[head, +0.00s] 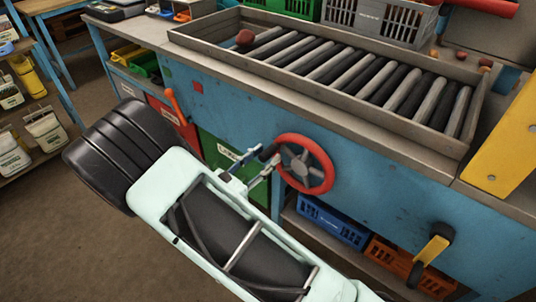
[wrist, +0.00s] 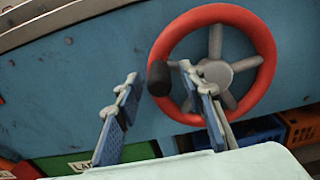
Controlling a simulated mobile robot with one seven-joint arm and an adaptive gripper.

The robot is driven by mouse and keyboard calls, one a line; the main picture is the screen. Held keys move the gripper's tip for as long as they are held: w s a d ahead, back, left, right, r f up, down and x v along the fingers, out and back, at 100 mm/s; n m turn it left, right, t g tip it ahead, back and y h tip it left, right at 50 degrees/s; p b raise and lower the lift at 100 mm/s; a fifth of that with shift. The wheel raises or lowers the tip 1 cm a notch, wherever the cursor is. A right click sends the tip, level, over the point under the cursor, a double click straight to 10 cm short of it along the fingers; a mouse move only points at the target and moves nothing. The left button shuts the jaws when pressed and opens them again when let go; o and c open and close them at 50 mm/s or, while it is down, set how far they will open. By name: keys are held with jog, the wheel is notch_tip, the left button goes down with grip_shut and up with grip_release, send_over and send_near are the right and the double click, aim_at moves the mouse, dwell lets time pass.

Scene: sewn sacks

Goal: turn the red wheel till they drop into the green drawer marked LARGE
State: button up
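The red wheel (head: 329,166) is on the blue front panel below the roller bed; it also shows in the wrist view (wrist: 267,58). Its black knob (wrist: 158,77) sticks out on the left side of the rim. My gripper (head: 265,155) is open, its two fingers on either side of the knob in the wrist view (wrist: 160,76). Whether a finger touches the knob I cannot tell. The green drawer (head: 208,150) is left of the wheel, partly hidden by my arm; its label is only partly readable. One reddish-brown round item (head: 245,38) lies at the rollers' left end.
The roller bed (head: 340,70) spans the counter, with a few small brownish items (head: 485,66) at its far right edge. A red drawer (head: 175,122) is left of the green one. Blue (head: 335,222) and orange (head: 400,265) crates sit below the wheel. A yellow panel (head: 510,140) stands right.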

jog(key=shift+x, duration=1)
grip_shut()
